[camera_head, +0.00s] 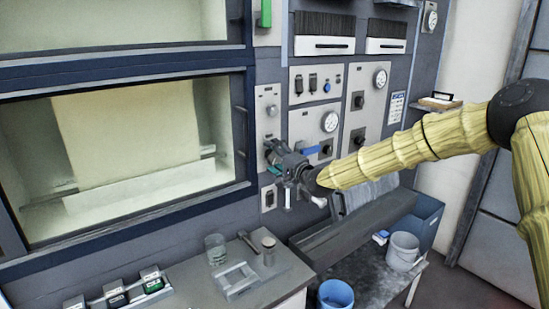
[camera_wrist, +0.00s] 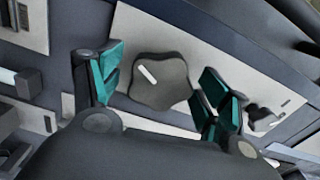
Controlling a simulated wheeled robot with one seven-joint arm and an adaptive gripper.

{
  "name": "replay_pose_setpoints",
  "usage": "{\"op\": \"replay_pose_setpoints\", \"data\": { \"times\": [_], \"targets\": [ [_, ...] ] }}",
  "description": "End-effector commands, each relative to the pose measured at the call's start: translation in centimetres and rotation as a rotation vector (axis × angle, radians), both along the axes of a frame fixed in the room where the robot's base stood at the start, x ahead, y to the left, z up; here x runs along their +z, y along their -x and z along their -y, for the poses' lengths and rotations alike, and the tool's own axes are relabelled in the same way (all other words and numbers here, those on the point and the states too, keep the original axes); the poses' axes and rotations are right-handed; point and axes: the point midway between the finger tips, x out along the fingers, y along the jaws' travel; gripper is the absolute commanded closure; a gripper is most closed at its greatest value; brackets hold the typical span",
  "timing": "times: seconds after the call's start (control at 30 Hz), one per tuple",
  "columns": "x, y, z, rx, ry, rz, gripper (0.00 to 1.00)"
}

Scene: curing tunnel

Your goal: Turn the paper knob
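A dark grey lobed knob (camera_wrist: 165,72) with a white pointer line sits on a light panel plate in the middle of the wrist view. My gripper (camera_wrist: 157,88) is open, with one teal-padded finger on each side of the knob. A narrow gap shows at the left finger; I cannot tell whether the right finger touches. In the head view my gripper (camera_head: 274,155) is at the narrow panel plate (camera_head: 267,104) right of the large window. The knob is hidden there behind my gripper. No label naming the knob is readable.
A blue lever (camera_head: 310,150) and a round gauge (camera_head: 330,121) sit on the panel just right of my gripper. Below, the bench holds a glass beaker (camera_head: 215,249) and a grey rack (camera_head: 236,279). A white bucket (camera_head: 403,251) and a blue bucket (camera_head: 335,294) stand lower right.

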Motion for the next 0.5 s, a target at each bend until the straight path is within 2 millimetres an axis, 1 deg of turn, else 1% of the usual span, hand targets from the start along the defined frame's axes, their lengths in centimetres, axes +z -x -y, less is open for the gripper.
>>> {"op": "replay_pose_setpoints", "data": {
  "times": [0.27, 0.37, 0.5],
  "targets": [
    [0.0, 0.3, 0.1, 0.002, 0.0, 0.0, 0.24],
    [0.0, 1.1, 0.7, 0.002, -0.001, -0.002, 0.24],
    [0.0, 2.8, 1.8, 0.003, -0.001, -0.001, 0.24]
  ]
}}
